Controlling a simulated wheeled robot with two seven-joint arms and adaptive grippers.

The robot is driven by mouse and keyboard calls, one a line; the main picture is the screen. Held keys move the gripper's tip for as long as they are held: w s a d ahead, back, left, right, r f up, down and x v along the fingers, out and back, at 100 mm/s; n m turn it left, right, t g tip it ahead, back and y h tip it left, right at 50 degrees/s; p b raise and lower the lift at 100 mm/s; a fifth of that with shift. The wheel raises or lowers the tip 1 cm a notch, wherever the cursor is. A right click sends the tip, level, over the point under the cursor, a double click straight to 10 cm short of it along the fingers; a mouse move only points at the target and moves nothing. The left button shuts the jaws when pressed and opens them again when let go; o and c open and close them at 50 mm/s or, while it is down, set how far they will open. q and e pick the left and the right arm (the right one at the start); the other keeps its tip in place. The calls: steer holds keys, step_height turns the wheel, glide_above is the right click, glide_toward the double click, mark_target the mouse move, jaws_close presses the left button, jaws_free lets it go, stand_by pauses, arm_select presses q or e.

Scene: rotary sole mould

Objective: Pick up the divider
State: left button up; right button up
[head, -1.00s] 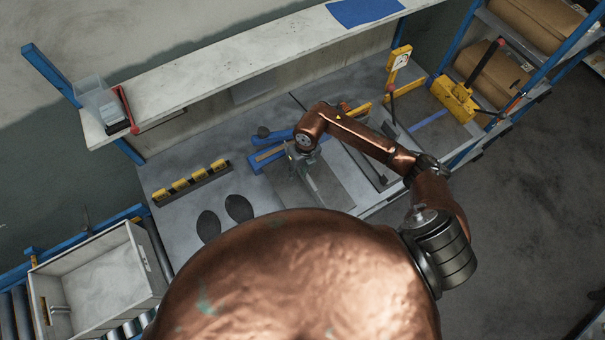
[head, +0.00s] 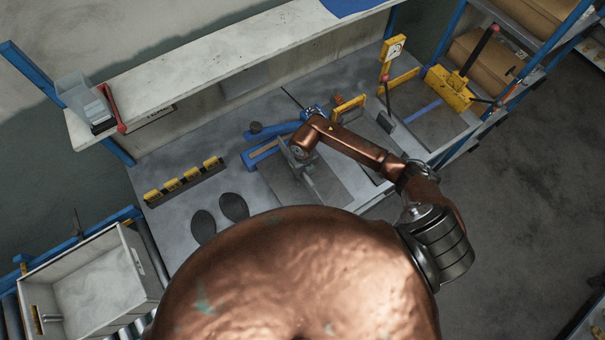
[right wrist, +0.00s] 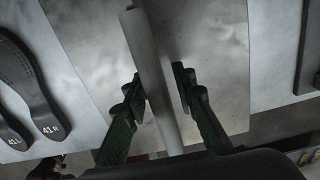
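The divider, a plain grey upright strip, runs between the fingers of my right gripper in the right wrist view (right wrist: 150,70). My right gripper (right wrist: 160,92) is open around it: the left finger is at or very near its side, and a narrow gap shows at the right finger. In the head view my right gripper (head: 298,158) is low over a grey plate (head: 325,190) on the bench, and my arm and wrist hide most of the divider there. My left gripper is not in view.
Two dark soles (head: 233,207) lie left of the plate. A yellow-black block row (head: 185,181) lies farther left. Blue clamp parts (head: 268,150) are just behind the gripper. A yellow lever press (head: 452,88) stands at right, a crate (head: 140,268) at lower left.

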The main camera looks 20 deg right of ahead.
steer(key=shift+f, duration=1.05)
jaws_close()
